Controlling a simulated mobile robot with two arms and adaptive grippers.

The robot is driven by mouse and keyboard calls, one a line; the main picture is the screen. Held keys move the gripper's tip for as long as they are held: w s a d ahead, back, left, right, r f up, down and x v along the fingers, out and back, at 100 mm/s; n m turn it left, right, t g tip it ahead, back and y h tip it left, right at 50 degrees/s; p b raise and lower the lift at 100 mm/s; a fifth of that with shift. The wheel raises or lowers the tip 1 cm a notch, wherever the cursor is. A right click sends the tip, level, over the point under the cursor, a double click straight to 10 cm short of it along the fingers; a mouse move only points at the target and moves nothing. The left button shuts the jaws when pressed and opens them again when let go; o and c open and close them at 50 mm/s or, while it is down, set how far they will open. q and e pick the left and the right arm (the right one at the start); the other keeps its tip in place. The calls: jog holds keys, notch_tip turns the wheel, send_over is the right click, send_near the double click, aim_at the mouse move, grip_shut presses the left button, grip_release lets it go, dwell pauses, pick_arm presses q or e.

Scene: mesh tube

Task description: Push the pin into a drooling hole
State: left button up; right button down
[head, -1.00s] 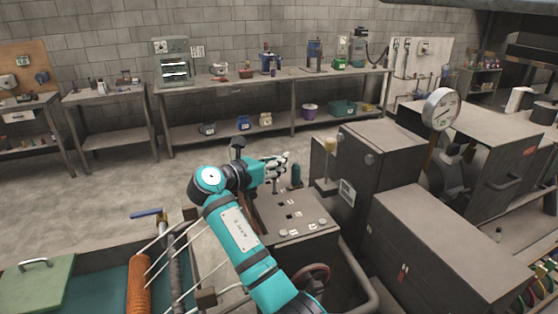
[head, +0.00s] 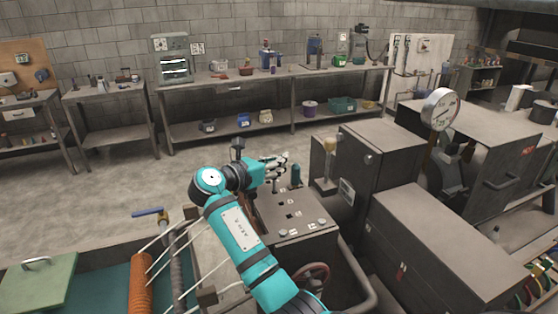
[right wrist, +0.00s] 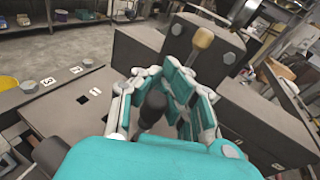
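My right gripper (head: 280,162) is above the far edge of a grey control panel (head: 310,228). In the right wrist view the gripper (right wrist: 160,95) has its fingers spread to both sides of a dark upright pin (right wrist: 152,108), with gaps visible beside it. In the head view a dark teal cylinder (head: 296,174), likely this pin, stands just past the fingertips. Small dark square holes (head: 289,215) with white labels lie on the panel; they also show in the right wrist view (right wrist: 83,99). Whether the pin's lower end sits in a hole is hidden. My left gripper is not in view.
A lever with a tan knob (head: 329,145) and a large grey cabinet (head: 380,160) stand right of the panel. A round gauge (head: 440,108) stands behind. An orange coil (head: 141,285) lies at lower left.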

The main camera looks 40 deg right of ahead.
jog(key=shift+p, duration=0.3)
dwell(0.4)
jog(key=c, duration=1.4)
grip_release()
jog(key=shift+f, duration=0.1)
jog(key=v, duration=1.2)
